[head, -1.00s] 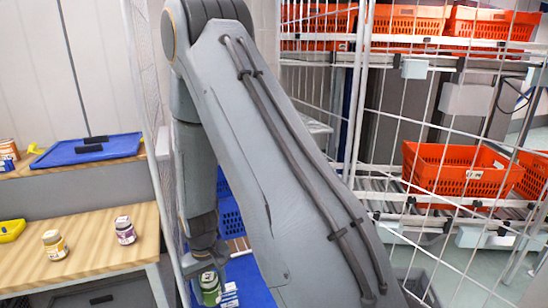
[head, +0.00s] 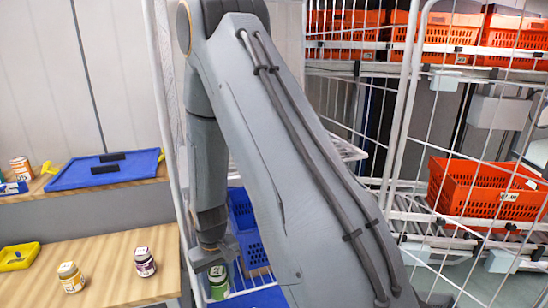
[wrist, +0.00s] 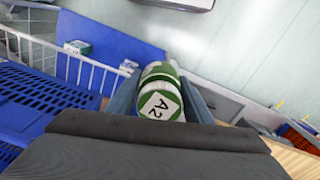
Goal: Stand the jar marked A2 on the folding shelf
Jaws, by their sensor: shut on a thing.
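My gripper (head: 216,264) points down and is shut on a green jar with a white lid (head: 219,287). In the wrist view the jar (wrist: 160,100) sits between the fingers, and its lid reads A2. The jar hangs in front of a wire-sided cage trolley. A flat blue surface (head: 262,298), which looks like the folding shelf, lies low in that trolley, right of the jar. It also shows as a blue panel in the wrist view (wrist: 115,50). I cannot tell the gap between jar and shelf. My arm hides much of the trolley.
A yellow-labelled jar (head: 70,277) and a purple-labelled jar (head: 145,262) stand on the wooden table (head: 110,285) at left. A blue basket (head: 246,230) is behind my arm. Wire mesh stands close by. Orange totes (head: 480,190) fill the rack at right.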

